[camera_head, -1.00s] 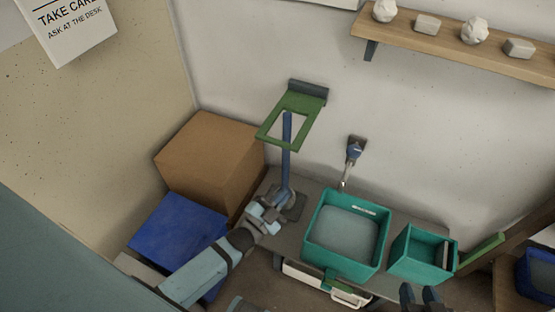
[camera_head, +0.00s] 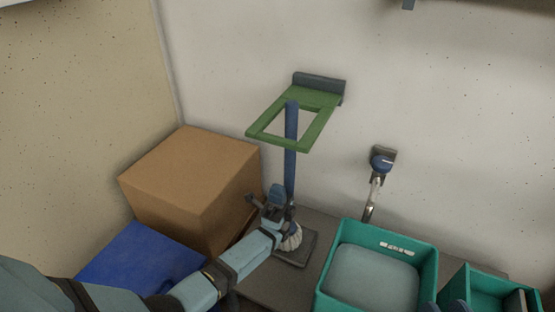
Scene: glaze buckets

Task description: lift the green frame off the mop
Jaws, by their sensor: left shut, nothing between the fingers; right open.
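The green frame (camera_head: 275,142) sticks out from a dark wall bracket (camera_head: 320,87). The upright blue mop (camera_head: 291,165) rises through its opening, with the handle top at about frame level. The mop's pale head (camera_head: 292,239) rests on a dark grey base (camera_head: 298,252). My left gripper (camera_head: 272,202) is low beside the mop handle, well below the frame, shut with nothing held. It partly hides the lower mop. Two dark blue tips at the bottom edge look like my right gripper (camera_head: 444,306), apart and empty; the rest is cut off.
A cardboard box (camera_head: 190,180) and a blue box (camera_head: 140,268) stand left of the mop. A teal bucket (camera_head: 428,270) and a smaller teal bin (camera_head: 480,275) stand right. The wall around the frame is clear.

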